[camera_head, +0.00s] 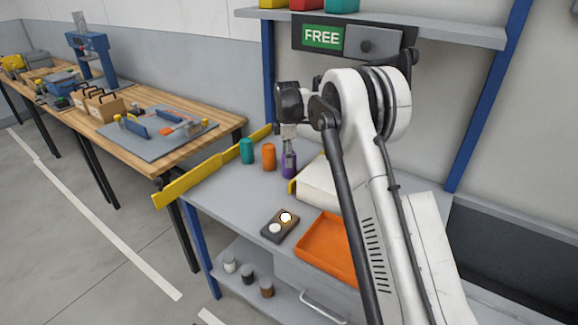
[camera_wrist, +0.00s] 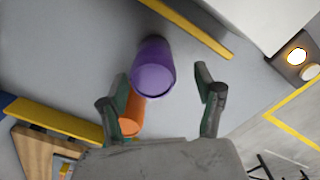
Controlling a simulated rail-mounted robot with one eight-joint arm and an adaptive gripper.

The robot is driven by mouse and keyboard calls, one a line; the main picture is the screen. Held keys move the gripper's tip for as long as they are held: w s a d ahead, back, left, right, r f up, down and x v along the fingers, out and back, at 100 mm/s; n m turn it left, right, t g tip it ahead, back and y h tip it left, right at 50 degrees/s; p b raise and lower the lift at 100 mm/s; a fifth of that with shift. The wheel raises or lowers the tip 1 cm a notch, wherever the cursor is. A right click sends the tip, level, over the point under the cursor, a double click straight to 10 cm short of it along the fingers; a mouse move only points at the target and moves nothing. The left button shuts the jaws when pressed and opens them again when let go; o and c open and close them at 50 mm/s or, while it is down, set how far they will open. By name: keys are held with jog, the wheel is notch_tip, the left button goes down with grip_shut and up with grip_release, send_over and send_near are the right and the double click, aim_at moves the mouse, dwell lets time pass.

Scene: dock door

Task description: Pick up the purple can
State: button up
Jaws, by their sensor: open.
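The purple can (camera_head: 289,167) stands upright on the grey bench, at the right end of a short row of cans. My gripper (camera_head: 289,152) is directly above it in the head view and hides part of its top. In the wrist view the purple can (camera_wrist: 153,66) lies ahead of my open gripper (camera_wrist: 166,101), towards the left finger. The fingers are spread apart, with no visible grip on the can. The exact gap between fingers and can is hard to tell.
An orange can (camera_head: 269,157) and a teal can (camera_head: 247,151) stand to the left. A pale box (camera_head: 318,184) is close on the right. A button box (camera_head: 280,225) and an orange tray (camera_head: 325,247) are nearer the front. A yellow rail (camera_head: 205,172) edges the left.

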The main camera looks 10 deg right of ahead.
aim_at(287, 173)
jog(key=shift+w+d+f, duration=0.1)
jog(key=shift+f, duration=0.8)
jog(key=shift+w+d+f, duration=0.15)
jog(key=shift+f, duration=0.75)
jog(key=shift+w+d+f, duration=0.1)
jog(key=shift+f, duration=0.8)
jog(key=c, duration=1.4)
jog(key=shift+c, duration=0.2)
jog(key=shift+r, duration=0.15)
